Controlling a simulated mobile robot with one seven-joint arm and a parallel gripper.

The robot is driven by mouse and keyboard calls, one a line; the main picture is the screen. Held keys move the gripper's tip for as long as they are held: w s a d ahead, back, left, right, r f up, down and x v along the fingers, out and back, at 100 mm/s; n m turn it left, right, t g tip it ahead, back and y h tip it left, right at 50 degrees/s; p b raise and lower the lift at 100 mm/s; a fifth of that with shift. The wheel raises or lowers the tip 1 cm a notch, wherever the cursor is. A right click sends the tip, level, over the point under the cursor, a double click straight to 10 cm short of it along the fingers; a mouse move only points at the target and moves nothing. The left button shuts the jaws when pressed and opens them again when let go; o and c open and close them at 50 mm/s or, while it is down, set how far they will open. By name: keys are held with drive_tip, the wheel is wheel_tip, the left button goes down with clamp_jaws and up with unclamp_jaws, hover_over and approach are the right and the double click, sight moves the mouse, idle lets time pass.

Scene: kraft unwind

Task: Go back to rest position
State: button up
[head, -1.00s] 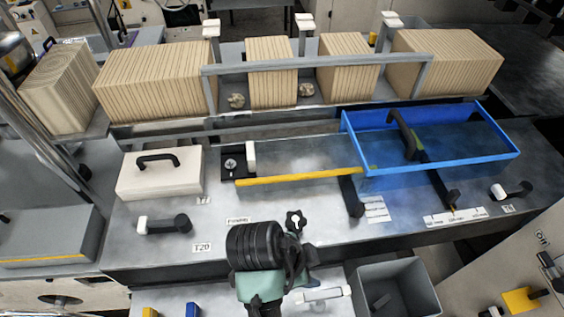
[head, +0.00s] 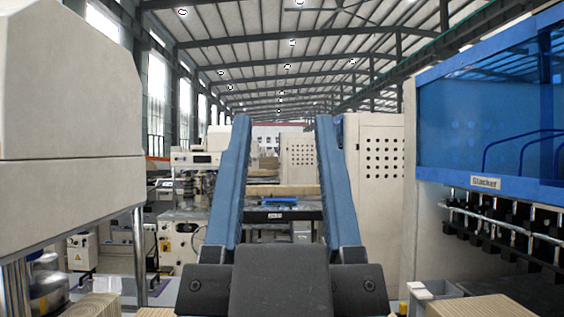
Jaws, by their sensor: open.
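The rest of my arm behind the dark base is hidden below the picture edge.
A pale machine housing (head: 68,100) stands close on the left. A blue-fronted unit marked "Stacker" (head: 490,120) stands close on the right. A beige perforated cabinet (head: 376,200) is behind the right finger. Ribbed tan stacks (head: 470,307) show at the bottom edge.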

wheel_tip(320, 180, down, 6)
drive_tip(key=b, duration=0.6)
drive_tip(key=shift+f, duration=0.25)
drive_tip(key=shift+w+a, duration=0.1)
idle(0.3)
